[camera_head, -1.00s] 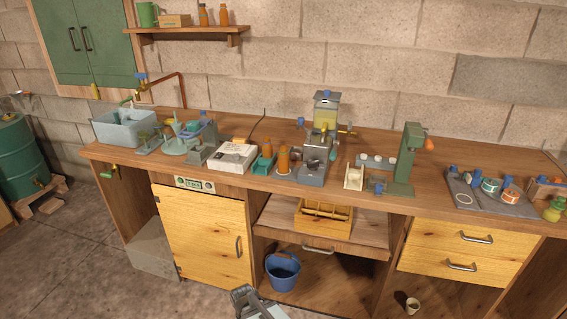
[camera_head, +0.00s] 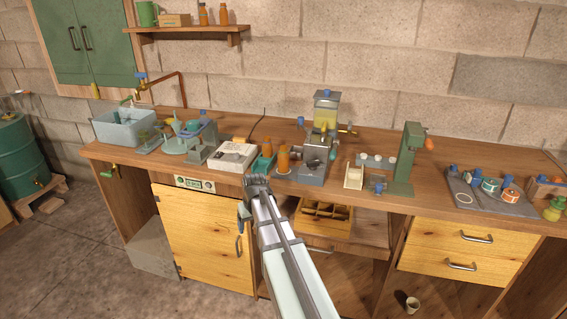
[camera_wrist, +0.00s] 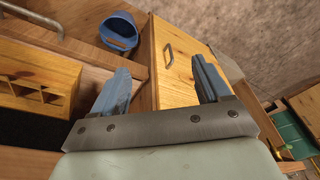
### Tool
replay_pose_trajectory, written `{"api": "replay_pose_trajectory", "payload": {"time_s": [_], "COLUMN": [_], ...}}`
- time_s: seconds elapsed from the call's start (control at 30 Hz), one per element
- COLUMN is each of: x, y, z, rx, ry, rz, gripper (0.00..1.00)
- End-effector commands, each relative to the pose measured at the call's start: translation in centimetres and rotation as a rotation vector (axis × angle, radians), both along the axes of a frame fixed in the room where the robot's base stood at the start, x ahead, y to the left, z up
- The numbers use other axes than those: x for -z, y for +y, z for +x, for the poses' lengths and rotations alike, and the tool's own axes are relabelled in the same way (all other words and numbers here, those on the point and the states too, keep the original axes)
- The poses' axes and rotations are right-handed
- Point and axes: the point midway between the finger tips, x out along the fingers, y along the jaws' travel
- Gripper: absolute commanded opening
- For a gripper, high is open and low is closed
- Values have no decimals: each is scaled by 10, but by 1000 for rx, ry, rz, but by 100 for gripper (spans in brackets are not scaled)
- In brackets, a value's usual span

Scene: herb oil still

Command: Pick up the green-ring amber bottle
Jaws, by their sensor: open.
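Two more amber bottles, a left one (camera_head: 203,15) and a right one (camera_head: 223,15), stand on the wall shelf. I cannot tell from these views which has a green ring. My gripper (camera_head: 257,181) is at the counter's front edge, below and left of the counter bottles, apart from them. In the wrist view my gripper (camera_wrist: 162,65) is open and empty, and no bottle shows.
A wooden divided box (camera_head: 325,217) sits below the counter. A blue bucket (camera_wrist: 119,31) shows in the wrist view.

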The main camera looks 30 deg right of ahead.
Motion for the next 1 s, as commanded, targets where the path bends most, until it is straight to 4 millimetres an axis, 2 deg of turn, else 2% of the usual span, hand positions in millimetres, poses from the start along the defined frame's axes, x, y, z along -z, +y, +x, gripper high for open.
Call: {"api": "replay_pose_trajectory", "payload": {"time_s": [0.03,0.2,0.4,0.6,0.7,0.8,0.9,1.0], "x": [-20,-82,-154,-226,-252,-268,-274,-267], "y": [-17,-62,-114,-162,-179,-189,-193,-195], "z": [16,43,63,72,73,72,71,74], "rx": [9,21,35,45,48,50,50,49], "ry": [-20,-70,-123,-171,-188,-197,-201,-202], "rz": [-2,-7,-21,-36,-44,-48,-50,-50], "gripper": [76,76,76,76,76,76,76,76]}}
